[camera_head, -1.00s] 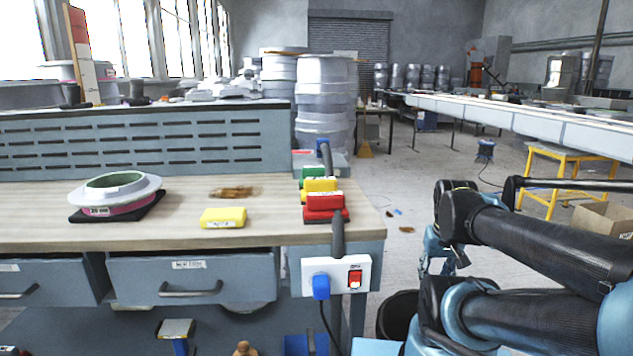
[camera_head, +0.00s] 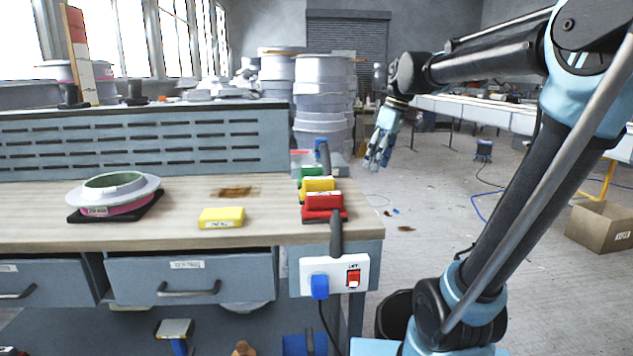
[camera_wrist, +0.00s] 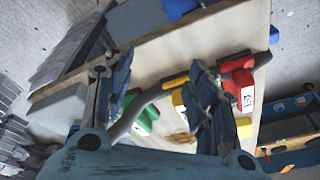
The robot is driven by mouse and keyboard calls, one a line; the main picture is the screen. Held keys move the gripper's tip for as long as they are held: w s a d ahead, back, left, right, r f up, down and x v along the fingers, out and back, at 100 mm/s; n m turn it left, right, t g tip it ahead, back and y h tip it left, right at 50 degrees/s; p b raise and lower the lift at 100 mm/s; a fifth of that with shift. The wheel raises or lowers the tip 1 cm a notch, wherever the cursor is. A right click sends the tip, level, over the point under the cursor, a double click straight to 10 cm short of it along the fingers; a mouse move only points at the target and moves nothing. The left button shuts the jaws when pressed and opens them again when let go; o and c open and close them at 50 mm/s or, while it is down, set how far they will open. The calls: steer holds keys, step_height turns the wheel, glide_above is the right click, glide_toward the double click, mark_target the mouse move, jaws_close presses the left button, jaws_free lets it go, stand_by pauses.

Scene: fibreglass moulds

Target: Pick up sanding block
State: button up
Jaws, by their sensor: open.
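A loose yellow block (camera_head: 222,217) with a label lies flat on the wooden bench top, near its front edge; it looks like a sanding block. Red (camera_head: 325,204), yellow (camera_head: 318,186) and green (camera_head: 311,172) blocks sit in a row at the bench's right end. My gripper (camera_head: 379,152) is open and empty, raised right of the bench and apart from all blocks. In the wrist view, my gripper (camera_wrist: 160,62) has its fingers spread over the bench, with the red block (camera_wrist: 240,85) and green block (camera_wrist: 145,120) beyond them.
A white ring mould (camera_head: 115,190) on a dark pad stands at the bench's left. A slotted grey panel (camera_head: 140,140) rises behind the top. A dark hose (camera_head: 337,235) and white socket box (camera_head: 335,275) are at the right end. A brown stain (camera_head: 235,192) marks the top.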

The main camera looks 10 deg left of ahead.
steer(key=w+a+r+n+g+y, duration=0.1)
steer(key=w+a+r+n, duration=0.75)
steer(key=a, duration=0.45)
glide_toward(317, 166)
steer(key=shift+m+g, duration=0.3)
steer(key=shift+m, duration=0.05)
steer(key=x, duration=0.5)
steer(key=shift+a+f, duration=0.1)
steer(key=shift+f, duration=0.25)
steer(key=shift+w+x, duration=0.15)
steer(key=shift+x, duration=1.2)
steer(key=shift+w+x, duration=0.15)
steer(key=shift+x, duration=1.2)
steer(key=shift+a+f, duration=0.1)
steer(key=shift+a, duration=0.05)
steer(key=c, duration=0.7)
